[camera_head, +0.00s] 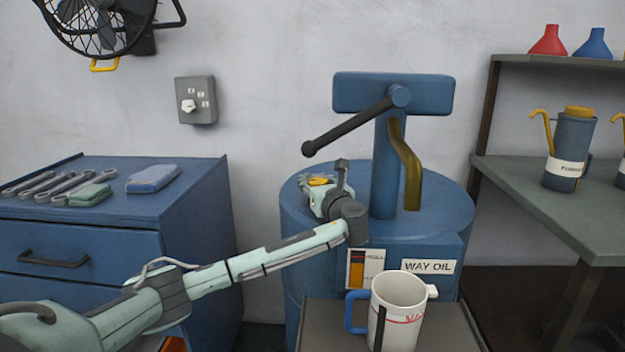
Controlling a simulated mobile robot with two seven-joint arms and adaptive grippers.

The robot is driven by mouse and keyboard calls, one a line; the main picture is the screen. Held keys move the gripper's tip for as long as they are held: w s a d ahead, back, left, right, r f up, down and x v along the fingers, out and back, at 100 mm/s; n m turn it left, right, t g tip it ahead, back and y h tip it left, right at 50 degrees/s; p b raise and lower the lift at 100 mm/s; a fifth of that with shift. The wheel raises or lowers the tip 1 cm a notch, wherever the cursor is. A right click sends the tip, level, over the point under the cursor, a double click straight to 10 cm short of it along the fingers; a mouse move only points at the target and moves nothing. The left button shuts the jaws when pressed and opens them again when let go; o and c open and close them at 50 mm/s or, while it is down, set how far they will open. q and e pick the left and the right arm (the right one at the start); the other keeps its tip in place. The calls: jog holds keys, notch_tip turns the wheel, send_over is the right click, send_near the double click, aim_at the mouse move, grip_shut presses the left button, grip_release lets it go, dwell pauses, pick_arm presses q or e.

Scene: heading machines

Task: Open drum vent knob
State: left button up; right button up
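The blue oil drum (300,235) stands in the middle, with a WAY OIL label (429,267) on its front. A small yellow part, which looks like the vent knob (319,181), shows on the left of the drum top. My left arm comes in from the lower left. My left gripper (318,190) is over the left part of the drum top, right at the yellow knob. Its fingers are small and partly hidden by the wrist, so I cannot tell whether they grip the knob. My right gripper is not in view.
A blue pump with a black lever (347,130) and brass spout (406,165) rises from the drum. A white jug (400,305) stands on a shelf in front. A tool cabinet (190,215) is left, a bench (560,215) with oil cans right.

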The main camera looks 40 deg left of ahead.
pick_arm(q)
jog(key=o, duration=0.4)
jog(key=v, duration=1.2)
